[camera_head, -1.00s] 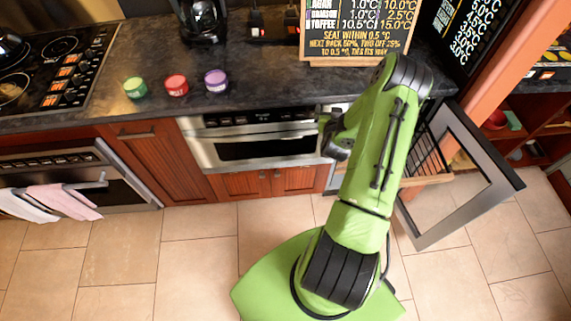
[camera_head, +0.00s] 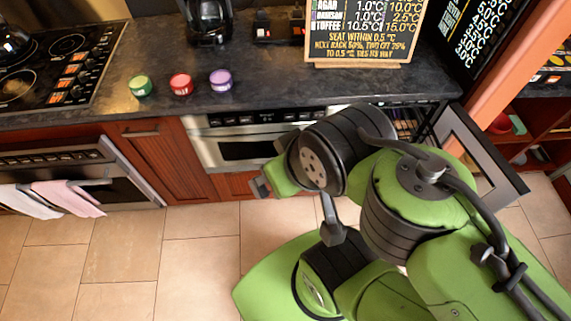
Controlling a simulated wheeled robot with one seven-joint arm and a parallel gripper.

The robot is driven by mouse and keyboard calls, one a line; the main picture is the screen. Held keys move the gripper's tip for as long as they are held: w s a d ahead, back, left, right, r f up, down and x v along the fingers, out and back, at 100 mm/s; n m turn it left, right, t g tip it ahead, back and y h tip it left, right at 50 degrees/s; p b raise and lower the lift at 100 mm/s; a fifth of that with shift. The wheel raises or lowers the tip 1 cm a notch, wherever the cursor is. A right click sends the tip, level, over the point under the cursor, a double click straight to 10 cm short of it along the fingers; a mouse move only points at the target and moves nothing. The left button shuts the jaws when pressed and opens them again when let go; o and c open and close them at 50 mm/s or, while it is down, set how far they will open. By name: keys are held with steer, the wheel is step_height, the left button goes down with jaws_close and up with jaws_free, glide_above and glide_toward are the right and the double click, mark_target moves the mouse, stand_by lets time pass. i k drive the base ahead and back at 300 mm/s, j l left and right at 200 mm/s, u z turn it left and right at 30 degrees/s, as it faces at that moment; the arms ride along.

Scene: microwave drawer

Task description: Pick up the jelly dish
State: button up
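Three small lidded dishes stand in a row on the dark counter: a green one (camera_head: 140,86), a red one (camera_head: 181,84) and a purple one (camera_head: 220,81). I cannot tell by sight which is the jelly dish. My gripper (camera_head: 260,187) shows only in part at the end of my green arm, low in front of the drawer unit. It is below and to the right of the dishes, apart from them. Whether its fingers are open or shut is hidden.
A stove (camera_head: 50,70) is at the left. A coffee maker (camera_head: 208,20) and a chalkboard with temperatures (camera_head: 365,30) stand at the back. A steel microwave drawer (camera_head: 235,150) is under the counter. An open glass door (camera_head: 480,165) stands at the right.

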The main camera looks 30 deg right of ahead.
mark_target(182, 84)
steer(key=i+j+u, duration=0.1)
steer(key=i+j, duration=0.5)
steer(key=i+j+u, duration=0.15)
steer(key=i+j, duration=0.35)
steer(key=i, duration=0.15)
